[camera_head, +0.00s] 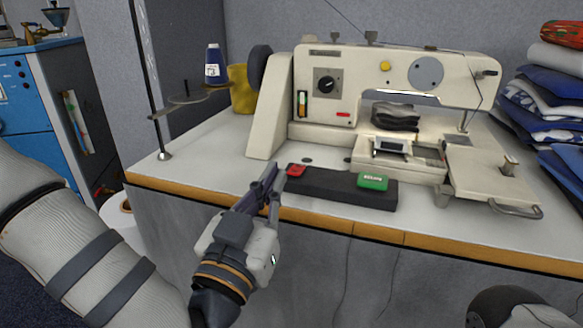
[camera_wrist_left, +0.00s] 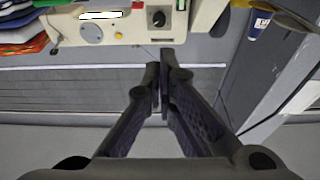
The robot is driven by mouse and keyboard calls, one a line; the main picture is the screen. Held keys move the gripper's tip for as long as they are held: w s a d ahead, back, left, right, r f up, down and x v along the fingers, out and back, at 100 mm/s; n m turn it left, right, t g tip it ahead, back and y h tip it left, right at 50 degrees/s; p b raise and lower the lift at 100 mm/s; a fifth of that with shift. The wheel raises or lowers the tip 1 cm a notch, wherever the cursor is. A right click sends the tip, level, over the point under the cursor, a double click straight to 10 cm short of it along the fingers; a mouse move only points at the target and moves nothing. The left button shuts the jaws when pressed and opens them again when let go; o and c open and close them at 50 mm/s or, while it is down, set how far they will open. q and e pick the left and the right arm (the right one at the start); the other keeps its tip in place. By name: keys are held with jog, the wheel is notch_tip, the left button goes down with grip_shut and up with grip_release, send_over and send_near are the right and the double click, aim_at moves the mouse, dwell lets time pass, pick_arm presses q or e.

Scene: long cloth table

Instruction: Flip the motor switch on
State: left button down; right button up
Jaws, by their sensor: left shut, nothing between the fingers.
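A black switch box (camera_head: 335,186) lies along the front edge of the white table, below the sewing machine. It has a red button (camera_head: 296,171) at its left end and a green button (camera_head: 373,181) with small lettering at its right end. My left gripper (camera_head: 273,175) is shut and empty, its fingertips just left of the red button; I cannot tell whether they touch it. In the left wrist view my left gripper's fingertips (camera_wrist_left: 158,75) are together with nothing between them. The switch box does not show there. My right gripper is not in view.
The cream sewing machine (camera_head: 310,75) stands behind the box, with a round black dial (camera_head: 327,84). A thread stand with a blue spool (camera_head: 213,68) is at the left. Folded cloths (camera_head: 545,105) are piled at the right. The tabletop left of the machine is mostly clear.

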pick_arm(q)
jog(key=r, duration=0.2)
send_over(297, 170)
jog(key=s, duration=0.4)
jog(key=shift+w+a+f, duration=0.15)
jog(key=shift+w+a, duration=0.05)
jog(key=shift+a, duration=0.25)
notch_tip(297, 170, down, 3)
jog(key=shift+w+f+b, duration=0.1)
jog(key=shift+w+b, duration=0.05)
jog(key=shift+b, duration=0.15)
jog(key=shift+f, duration=0.3)
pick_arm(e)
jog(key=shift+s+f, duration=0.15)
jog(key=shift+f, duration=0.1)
